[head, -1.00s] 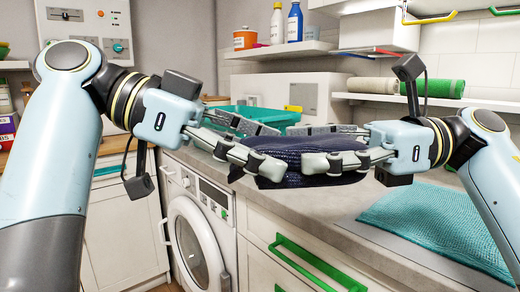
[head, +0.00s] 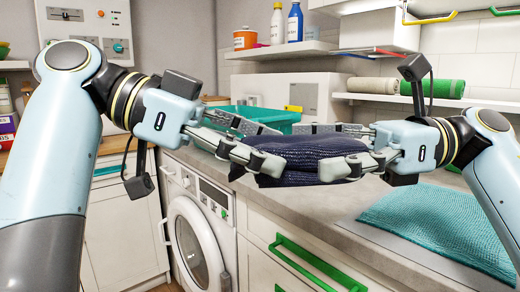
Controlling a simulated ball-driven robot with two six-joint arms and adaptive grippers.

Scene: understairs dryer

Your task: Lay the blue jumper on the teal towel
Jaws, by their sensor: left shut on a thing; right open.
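The blue jumper (head: 300,158), a dark navy knitted bundle, is held up in the middle of the head view, in front of the counter. My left gripper (head: 270,148) is shut on its left part. My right gripper (head: 352,150) is open, with its fingers around the jumper's right end. Parts of the jumper are hidden behind the fingers of both grippers. The teal towel (head: 430,222) lies flat on the counter at the right, to the right of the jumper and apart from it. Nothing lies on the towel.
A teal basin (head: 262,114) stands on the counter behind my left gripper. A washing machine (head: 195,240) and a drawer with a green handle (head: 310,268) are below the counter (head: 300,208). Rolled towels (head: 433,88) lie on the right shelf. The wall shelf holds bottles (head: 295,22).

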